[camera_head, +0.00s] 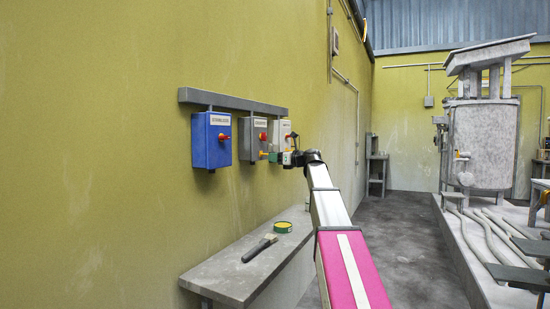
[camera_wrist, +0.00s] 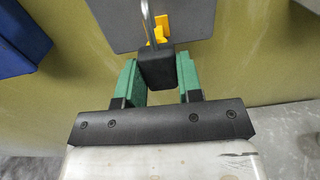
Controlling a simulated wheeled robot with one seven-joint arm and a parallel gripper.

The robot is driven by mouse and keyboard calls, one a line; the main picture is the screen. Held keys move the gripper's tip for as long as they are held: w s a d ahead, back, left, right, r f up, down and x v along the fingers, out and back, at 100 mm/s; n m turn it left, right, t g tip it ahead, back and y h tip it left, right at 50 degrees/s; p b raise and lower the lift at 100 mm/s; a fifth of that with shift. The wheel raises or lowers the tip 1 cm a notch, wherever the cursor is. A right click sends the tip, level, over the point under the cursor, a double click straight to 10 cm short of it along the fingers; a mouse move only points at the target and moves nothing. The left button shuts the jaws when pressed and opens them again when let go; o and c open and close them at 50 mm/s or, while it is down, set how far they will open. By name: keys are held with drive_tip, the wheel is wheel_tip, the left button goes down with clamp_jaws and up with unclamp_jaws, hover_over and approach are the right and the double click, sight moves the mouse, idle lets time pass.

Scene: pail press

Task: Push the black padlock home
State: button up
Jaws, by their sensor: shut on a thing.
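The black padlock (camera_wrist: 156,68) is between the two green fingers of my gripper (camera_wrist: 158,80) in the wrist view. My gripper is shut on the padlock's body. A yellow tab (camera_wrist: 158,28) on the grey box (camera_wrist: 188,18) is right behind the shackle. I cannot tell whether the shackle passes through the tab or how deep it sits in the body. In the head view my gripper (camera_head: 274,157) is beside the wall boxes, and the padlock is too small to make out.
A blue box (camera_head: 211,140) hangs left of the grey box (camera_head: 252,130), with another grey box (camera_head: 280,128) to the right, under a grey rail (camera_head: 230,101). Below, a bench (camera_head: 225,277) holds a brush (camera_head: 260,247) and a round tin (camera_head: 283,227). A large tank stands far right.

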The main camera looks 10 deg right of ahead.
drive_tip(key=shift+f, duration=1.8)
drive_tip(key=o, duration=1)
drive_tip(key=shift+c, duration=0.2)
drive_tip(key=v, duration=0.9)
drive_tip(key=shift+s, duration=0.1)
